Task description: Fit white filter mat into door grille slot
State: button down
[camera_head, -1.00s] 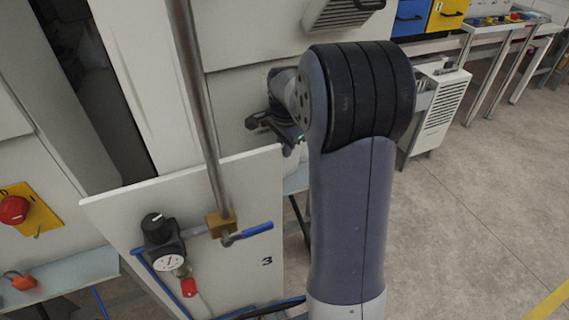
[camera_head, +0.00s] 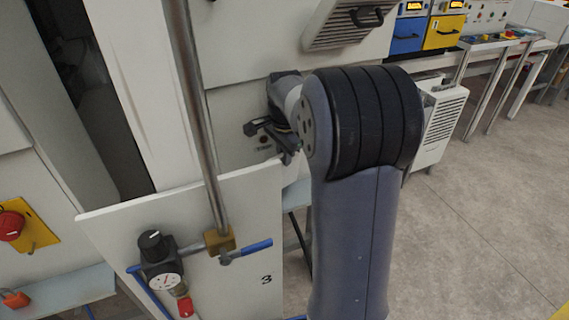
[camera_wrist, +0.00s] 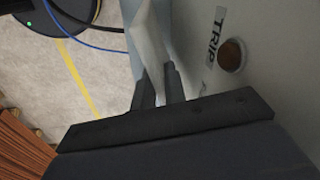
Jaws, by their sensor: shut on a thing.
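My gripper (camera_wrist: 160,88) shows in the wrist view as two dark fingers shut on a pale, thin piece, which I take to be the white filter mat (camera_wrist: 150,40), seen nearly edge-on. It sticks out past the fingertips. In the head view my gripper (camera_head: 272,135) is close to the pale machine front, partly hidden by my wrist, and the mat cannot be made out there. A louvred grille with a dark handle (camera_head: 345,24) is above and right of my gripper. Another louvred panel (camera_head: 446,112) is on a cabinet further right. I cannot tell which has the slot.
A brown round button (camera_wrist: 232,55) beside a TRIP label is close right of the fingers. Floor at right is clear.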

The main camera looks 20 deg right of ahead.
jog(key=s+d+b, duration=0.2)
jog(key=s+d, duration=0.2)
jog(key=d, duration=0.3)
jog(key=s+d+b, duration=0.2)
jog(key=s+d, duration=0.3)
jog(key=d, duration=0.3)
jog(key=shift+d+r+b, duration=0.3)
jog(key=shift+r, duration=0.15)
